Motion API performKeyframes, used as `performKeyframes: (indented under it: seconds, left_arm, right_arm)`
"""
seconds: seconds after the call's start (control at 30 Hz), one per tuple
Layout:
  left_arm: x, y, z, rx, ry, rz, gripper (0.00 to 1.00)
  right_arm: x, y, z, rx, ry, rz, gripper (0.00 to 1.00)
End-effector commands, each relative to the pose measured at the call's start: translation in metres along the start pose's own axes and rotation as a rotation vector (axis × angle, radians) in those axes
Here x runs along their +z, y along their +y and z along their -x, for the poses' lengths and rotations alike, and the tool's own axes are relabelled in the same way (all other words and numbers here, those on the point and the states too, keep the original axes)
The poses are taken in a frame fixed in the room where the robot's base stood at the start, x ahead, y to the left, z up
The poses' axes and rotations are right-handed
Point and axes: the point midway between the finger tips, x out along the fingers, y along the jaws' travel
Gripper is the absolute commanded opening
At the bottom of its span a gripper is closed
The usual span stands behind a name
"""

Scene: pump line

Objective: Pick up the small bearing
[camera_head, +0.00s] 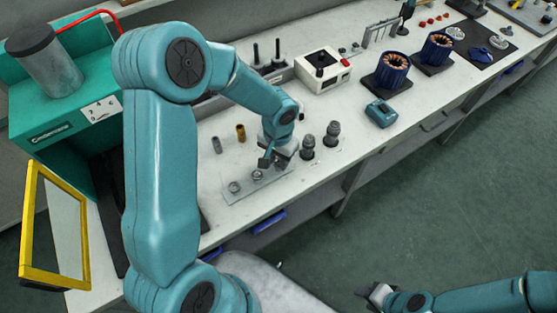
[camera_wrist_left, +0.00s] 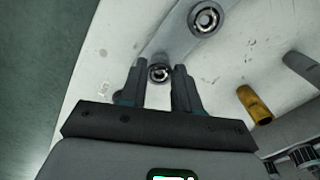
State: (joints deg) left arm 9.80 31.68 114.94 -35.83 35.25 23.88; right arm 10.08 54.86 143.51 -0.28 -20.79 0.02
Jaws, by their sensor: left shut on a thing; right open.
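The small bearing (camera_wrist_left: 159,72), a dark ring with a bright inner rim, sits between the two fingertips of my left gripper (camera_wrist_left: 158,70) in the left wrist view. In the head view the small bearing (camera_head: 257,175) shows just below the fingers of my left gripper (camera_head: 268,163), over the grey plate (camera_head: 270,184). My left gripper is shut on it. I cannot tell whether it touches the plate. A larger bearing (camera_wrist_left: 206,18) lies on the plate, also in the head view (camera_head: 234,186). My right gripper (camera_head: 377,294) is open, low over the floor, away from the bench.
A brass cylinder (camera_head: 240,132) and a grey cylinder (camera_head: 217,145) stand behind the plate. Two dark grey fittings (camera_head: 320,141) stand to its right. A white box (camera_head: 323,70), a teal device (camera_head: 381,113) and copper-wound stators (camera_head: 392,72) are further right. A green machine (camera_head: 70,130) stands left.

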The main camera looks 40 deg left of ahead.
Motion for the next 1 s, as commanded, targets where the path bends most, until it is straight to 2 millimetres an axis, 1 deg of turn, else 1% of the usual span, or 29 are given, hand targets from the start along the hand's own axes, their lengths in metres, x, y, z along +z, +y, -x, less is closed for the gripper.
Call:
performKeyframes:
  seconds: [0.17,0.27,0.37,0.47,0.6,0.7,0.83,0.9,1.0]
  left_arm:
    - [-0.001,0.0,0.007,0.0,0.002,0.0,0.15]
    - [-0.001,0.0,0.021,-0.001,0.005,0.001,0.15]
    - [-0.002,0.0,0.042,-0.001,0.007,0.001,0.15]
    - [-0.002,0.0,0.071,0.0,0.009,0.001,0.15]
    - [-0.002,0.0,0.116,0.001,0.01,0.0,0.15]
    - [-0.001,0.001,0.145,0.001,0.007,0.0,0.15]
    - [-0.001,0.001,0.174,0.001,0.005,0.0,0.15]
    - [-0.001,0.0,0.185,0.001,0.003,0.001,0.15]
    - [0.0,0.0,0.195,0.0,0.001,-0.001,0.15]
  right_arm:
    - [0.0,0.0,0.0,0.0,0.0,0.0,0.43]
    - [0.0,0.0,0.0,0.0,0.0,0.0,0.43]
    - [0.0,0.0,0.0,0.0,0.0,0.0,0.43]
    - [0.0,0.0,-0.001,0.0,0.0,0.0,0.43]
    - [0.0,0.001,-0.002,0.0,0.0,0.0,0.43]
    - [0.0,0.001,-0.002,0.0,0.0,0.0,0.43]
    - [0.0,0.001,-0.002,0.0,0.0,0.0,0.43]
    - [0.0,0.001,-0.002,0.0,0.0,0.0,0.43]
    - [0.0,0.001,-0.002,0.0,0.0,0.0,0.43]
